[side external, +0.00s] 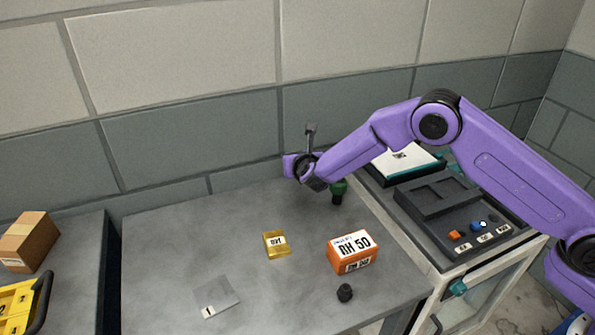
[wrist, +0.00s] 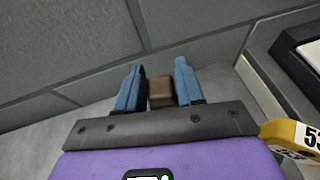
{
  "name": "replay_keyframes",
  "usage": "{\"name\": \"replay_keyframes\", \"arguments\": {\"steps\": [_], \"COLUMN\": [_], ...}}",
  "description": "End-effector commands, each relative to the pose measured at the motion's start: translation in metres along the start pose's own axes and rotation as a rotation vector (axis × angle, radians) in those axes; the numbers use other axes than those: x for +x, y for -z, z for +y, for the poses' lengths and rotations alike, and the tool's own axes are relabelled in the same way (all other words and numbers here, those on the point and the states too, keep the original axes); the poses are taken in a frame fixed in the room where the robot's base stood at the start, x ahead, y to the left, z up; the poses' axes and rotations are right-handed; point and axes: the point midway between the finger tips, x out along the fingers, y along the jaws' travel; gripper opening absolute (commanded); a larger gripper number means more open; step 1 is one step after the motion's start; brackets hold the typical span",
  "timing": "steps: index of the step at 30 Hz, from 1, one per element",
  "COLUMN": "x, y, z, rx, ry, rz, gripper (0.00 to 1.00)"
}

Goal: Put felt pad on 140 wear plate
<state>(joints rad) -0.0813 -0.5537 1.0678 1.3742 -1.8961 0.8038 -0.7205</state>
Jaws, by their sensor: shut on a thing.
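My gripper (wrist: 158,70) has two blue fingers, shut on a small brown block that looks like the felt pad (wrist: 161,93). In the side view my wrist is above the back of the grey table, near the wall; the fingers and pad cannot be made out there. A thin grey square plate (side external: 216,297) lies flat at the table's front left. It has a small white label too small to read, so I cannot confirm it is the 140 wear plate. My gripper is well behind it and to its right.
A gold block (side external: 275,244) and an orange labelled box (side external: 353,252) stand mid-table. A cabinet with a dark panel (side external: 440,197) stands right. A yellow labelled thing (wrist: 292,137) shows beside my gripper.

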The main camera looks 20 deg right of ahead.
Motion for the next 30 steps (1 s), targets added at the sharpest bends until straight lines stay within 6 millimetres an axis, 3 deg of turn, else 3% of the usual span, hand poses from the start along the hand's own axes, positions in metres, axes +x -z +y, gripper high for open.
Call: {"name": "replay_keyframes", "arguments": {"steps": [3, 8, 17, 24, 30], "x": [-0.007, -0.032, -0.132, -0.211, -0.258], "y": [-0.013, -0.012, 0.013, 0.030, 0.039], "z": [0.001, 0.011, 0.029, 0.019, 0.000], "rx": [0.000, -0.005, -0.026, -0.048, -0.066], "ry": [-0.002, -0.017, -0.074, -0.124, -0.161], "rz": [-0.001, 0.007, 0.026, 0.021, 0.010], "gripper": [0.07, 0.07, 0.07, 0.07, 0.07]}}
